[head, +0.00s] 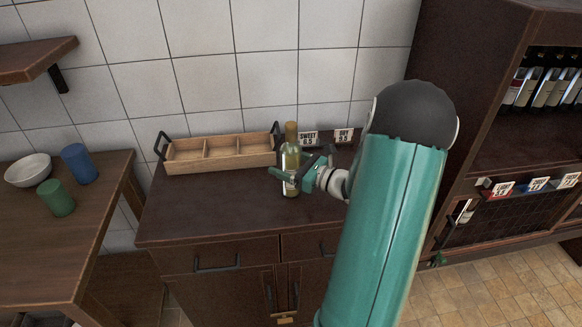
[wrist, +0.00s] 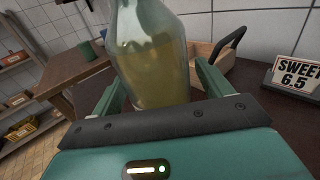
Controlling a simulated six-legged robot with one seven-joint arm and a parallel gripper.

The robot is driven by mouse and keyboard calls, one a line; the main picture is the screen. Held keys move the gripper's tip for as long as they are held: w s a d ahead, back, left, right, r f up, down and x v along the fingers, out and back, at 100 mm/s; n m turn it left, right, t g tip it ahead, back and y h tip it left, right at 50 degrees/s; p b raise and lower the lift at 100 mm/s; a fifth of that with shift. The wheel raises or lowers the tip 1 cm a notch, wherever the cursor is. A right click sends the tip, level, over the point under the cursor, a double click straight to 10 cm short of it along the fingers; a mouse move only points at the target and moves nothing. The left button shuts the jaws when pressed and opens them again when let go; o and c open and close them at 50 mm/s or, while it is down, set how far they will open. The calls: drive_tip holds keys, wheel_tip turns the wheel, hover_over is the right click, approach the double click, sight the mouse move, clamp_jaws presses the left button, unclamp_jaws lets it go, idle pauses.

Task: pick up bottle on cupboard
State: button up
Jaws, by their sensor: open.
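A clear glass bottle (head: 291,160) with pale yellow liquid and a tan top stands upright on the dark brown cupboard (head: 190,215). My gripper (head: 290,176) is at the bottle's body, with its green fingers open. In the wrist view the bottle (wrist: 150,55) stands between the two open fingers of my gripper (wrist: 160,90), one on each side. I cannot tell whether either finger touches the glass. The bottle's base is hidden in the wrist view by my gripper's body, and its top is cut off.
A wooden tray (head: 190,165) with compartments and black handles sits left of the bottle. Price signs reading SWEET (head: 308,139) and DRY (head: 343,136) stand behind. A table with cups and a bowl (head: 28,170) is at left; a bottle shelf (head: 500,150) is at right.

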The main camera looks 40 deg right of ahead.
sight(285, 154)
drive_tip(key=shift+w, duration=0.35)
drive_tip(key=c, duration=1.6)
drive_tip(key=shift+r, duration=0.15)
drive_tip(key=shift+r, duration=0.25)
wheel_tip(285, 154, up, 2)
drive_tip(key=shift+r, duration=0.1)
drive_tip(key=s+a+r, duration=0.1)
drive_tip(key=s+r, duration=0.2)
drive_tip(key=s, duration=0.1)
drive_tip(key=s+a+r, duration=0.1)
drive_tip(key=s+r, duration=0.2)
drive_tip(key=s, duration=0.2)
drive_tip(key=s+a+r, duration=0.1)
drive_tip(key=s+r, duration=0.3)
drive_tip(key=shift+s+a, duration=0.25)
drive_tip(key=shift+s, duration=0.1)
